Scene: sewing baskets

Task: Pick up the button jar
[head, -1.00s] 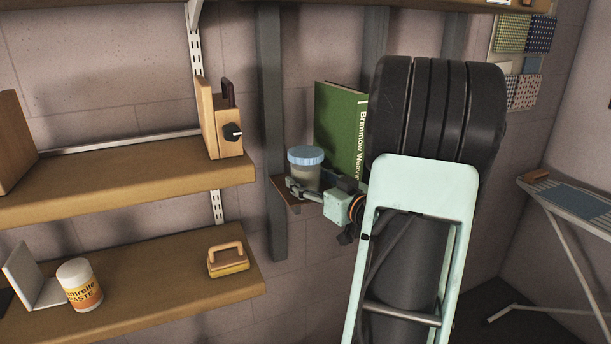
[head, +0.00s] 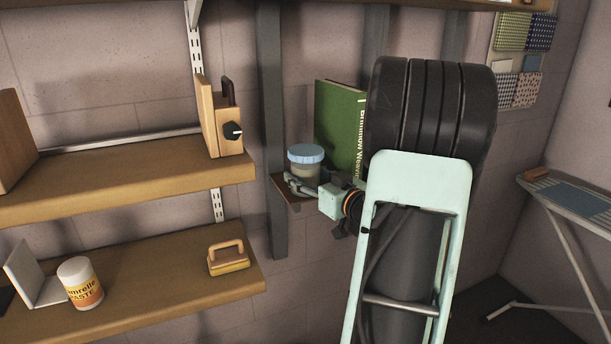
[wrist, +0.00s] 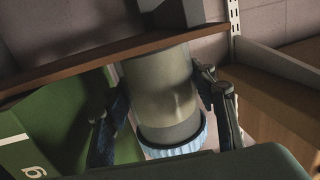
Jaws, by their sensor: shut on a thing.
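The button jar (head: 304,171) is a clear, greyish jar with a pale blue lid. It stands upright at the small shelf (head: 293,204) in the middle of the head view. My gripper (head: 301,186) reaches it from the right and is shut on its body below the lid. In the wrist view the jar (wrist: 162,85) appears upside down, lid toward the bottom, with a finger on each side of it. The jar's lower part is partly hidden by the fingers in the head view. I cannot tell whether its base touches the shelf.
A green book (head: 338,125) stands upright close behind and right of the jar. A grey post (head: 271,130) rises just left of it. Wooden shelves at left hold a wooden box with a knob (head: 222,130), a paste tub (head: 80,284) and a handled block (head: 228,258).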

